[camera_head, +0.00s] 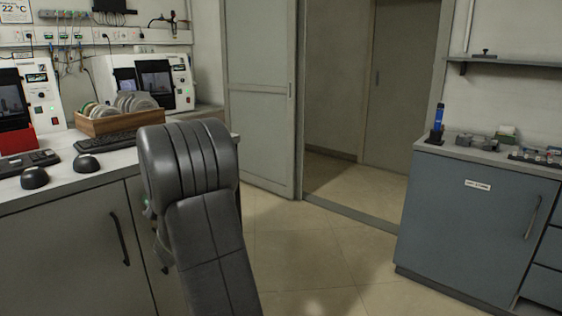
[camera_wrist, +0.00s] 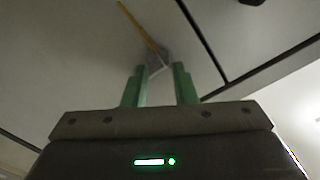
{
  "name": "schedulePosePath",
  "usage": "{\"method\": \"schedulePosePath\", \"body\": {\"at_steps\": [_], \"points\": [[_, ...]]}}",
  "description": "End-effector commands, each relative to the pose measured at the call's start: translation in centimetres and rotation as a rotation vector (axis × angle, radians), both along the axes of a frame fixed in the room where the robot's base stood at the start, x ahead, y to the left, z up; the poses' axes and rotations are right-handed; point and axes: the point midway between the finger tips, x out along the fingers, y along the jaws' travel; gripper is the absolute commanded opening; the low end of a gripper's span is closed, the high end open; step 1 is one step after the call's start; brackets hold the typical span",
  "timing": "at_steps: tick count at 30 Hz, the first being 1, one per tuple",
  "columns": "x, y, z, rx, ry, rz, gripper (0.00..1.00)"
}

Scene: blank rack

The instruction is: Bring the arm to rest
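My arm (camera_head: 195,190) stands folded in the middle of the head view, dark grey, in front of the left counter. My gripper is mostly hidden behind it in that view. In the wrist view, my gripper (camera_wrist: 159,72) shows two green fingers standing apart, with a gap between them. A small grey shape and a thin yellow stick (camera_wrist: 138,25) show beyond the fingertips; I cannot tell what they are, and nothing is clearly held.
The left counter (camera_head: 25,190) carries a wooden rack of discs (camera_head: 118,120), keyboards, dark mice and white machines (camera_head: 165,80). A blue-grey cabinet (camera_head: 470,215) stands at right with small items on top. Tiled floor (camera_head: 310,250) and an open doorway lie between them.

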Motion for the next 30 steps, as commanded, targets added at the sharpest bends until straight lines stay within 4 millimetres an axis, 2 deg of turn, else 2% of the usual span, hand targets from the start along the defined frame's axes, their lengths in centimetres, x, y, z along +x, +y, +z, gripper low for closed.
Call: {"method": "schedulePosePath", "body": {"at_steps": [18, 30], "points": [[-0.40, 0.34, 0.18, -0.308, -0.361, 0.000, 0.25], [-0.46, 0.38, 0.17, -0.364, -0.427, 0.000, 0.25]]}}
